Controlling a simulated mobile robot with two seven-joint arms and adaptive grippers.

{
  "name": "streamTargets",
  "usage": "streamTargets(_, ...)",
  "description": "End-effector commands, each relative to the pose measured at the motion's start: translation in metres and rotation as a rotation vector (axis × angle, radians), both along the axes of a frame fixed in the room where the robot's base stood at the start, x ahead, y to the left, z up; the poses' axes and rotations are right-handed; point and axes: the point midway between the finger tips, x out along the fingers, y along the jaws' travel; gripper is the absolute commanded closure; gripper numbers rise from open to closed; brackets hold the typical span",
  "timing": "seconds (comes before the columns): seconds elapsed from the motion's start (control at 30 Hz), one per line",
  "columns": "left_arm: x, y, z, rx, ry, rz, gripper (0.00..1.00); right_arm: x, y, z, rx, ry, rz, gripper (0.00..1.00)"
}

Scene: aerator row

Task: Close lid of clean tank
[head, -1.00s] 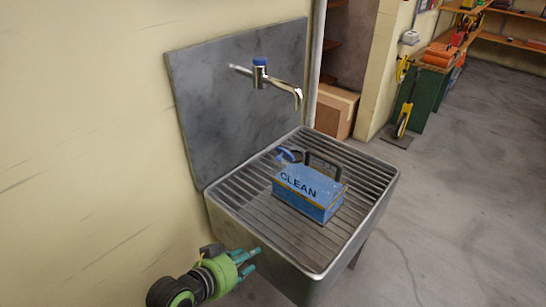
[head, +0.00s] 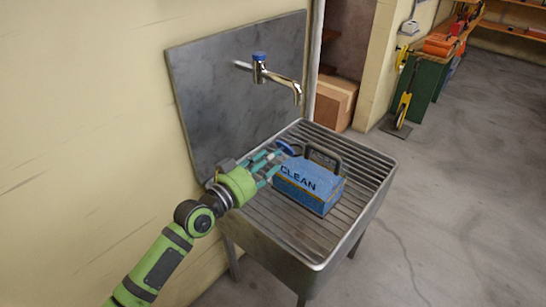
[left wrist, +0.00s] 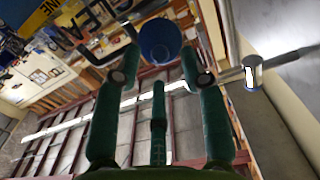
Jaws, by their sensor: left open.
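The clean tank (head: 311,187) is a blue box marked CLEAN with a dark handle, standing on the ribbed sink top. A round blue lid (head: 286,148) shows at its far left side, off the top face and seemingly raised. My left gripper (head: 272,164) is open, its teal fingers just left of the tank and pointing at the lid. In the left wrist view the lid (left wrist: 160,40) lies ahead between the fingertips, with the tank's lettering (left wrist: 85,18) at upper left. Nothing is between the fingers, and I cannot tell whether they touch the lid. My right gripper is out of view.
The metal sink (head: 320,262) has a raised rim around its ribbed top. A tap (head: 277,75) with a blue cap juts from the grey backsplash (head: 220,110) above the tank. A cardboard box (head: 337,100) stands behind. The floor at right is clear.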

Motion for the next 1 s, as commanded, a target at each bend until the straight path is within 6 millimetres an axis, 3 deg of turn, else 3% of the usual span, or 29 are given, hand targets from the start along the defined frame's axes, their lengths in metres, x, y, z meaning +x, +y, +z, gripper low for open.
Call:
streamTargets(0.2,0.017,-0.012,-0.001,0.001,0.001,0.0,0.58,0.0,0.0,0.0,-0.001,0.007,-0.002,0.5)
streamTargets(0.47,0.018,-0.014,0.0,0.001,0.002,0.0,0.58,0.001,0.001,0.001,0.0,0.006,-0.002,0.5)
streamTargets(0.5,0.018,-0.014,0.0,0.001,0.002,0.0,0.62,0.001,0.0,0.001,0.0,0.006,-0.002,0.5)
streamTargets(0.6,0.018,-0.013,-0.001,0.001,0.002,0.0,1.0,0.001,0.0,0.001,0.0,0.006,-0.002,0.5)
streamTargets(1.0,0.018,-0.014,0.001,0.007,0.01,-0.001,1.0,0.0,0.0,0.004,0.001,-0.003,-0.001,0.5)
